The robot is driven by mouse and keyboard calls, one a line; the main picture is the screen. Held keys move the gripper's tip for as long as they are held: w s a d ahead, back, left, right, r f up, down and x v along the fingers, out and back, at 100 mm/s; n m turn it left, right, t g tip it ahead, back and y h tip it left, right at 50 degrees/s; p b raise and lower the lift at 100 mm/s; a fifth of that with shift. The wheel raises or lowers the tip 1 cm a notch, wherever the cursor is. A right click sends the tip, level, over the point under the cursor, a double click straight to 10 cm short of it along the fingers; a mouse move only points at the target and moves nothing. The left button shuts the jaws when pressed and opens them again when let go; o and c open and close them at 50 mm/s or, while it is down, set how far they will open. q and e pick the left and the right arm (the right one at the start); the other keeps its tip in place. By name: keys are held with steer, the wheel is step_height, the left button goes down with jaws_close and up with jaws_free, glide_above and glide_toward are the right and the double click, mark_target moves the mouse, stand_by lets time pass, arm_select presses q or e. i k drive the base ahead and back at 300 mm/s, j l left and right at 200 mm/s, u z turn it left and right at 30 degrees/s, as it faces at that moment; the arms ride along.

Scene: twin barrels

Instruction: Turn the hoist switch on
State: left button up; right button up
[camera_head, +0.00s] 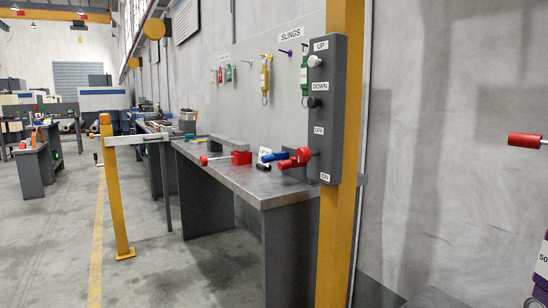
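The hoist control box (326,105) is a tall dark grey box on a yellow post, right of the middle. From top to bottom it bears the labels UP, DOWN, OFF and ON. A white button (314,61) sits by UP and a black button (313,102) by DOWN. A red switch lever (301,156) sticks out from the box between the OFF and ON labels, with its handle toward the lower left. I cannot tell its exact setting. Neither of my grippers is in view.
A grey metal workbench (262,186) stands left of the yellow post (335,240), with red and blue tools on it. Slings (265,76) hang on the wall behind. A red handle (524,140) juts in at right. The floor in front is clear.

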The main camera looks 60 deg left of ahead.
mark_target(303, 155)
steer(key=u, duration=1.5)
steer(key=i+j, duration=0.1)
steer(key=j, duration=0.6)
steer(key=i+j+u, duration=0.1)
steer(key=j, duration=0.25)
steer(key=i+j, duration=0.15)
steer(key=j, duration=0.2)
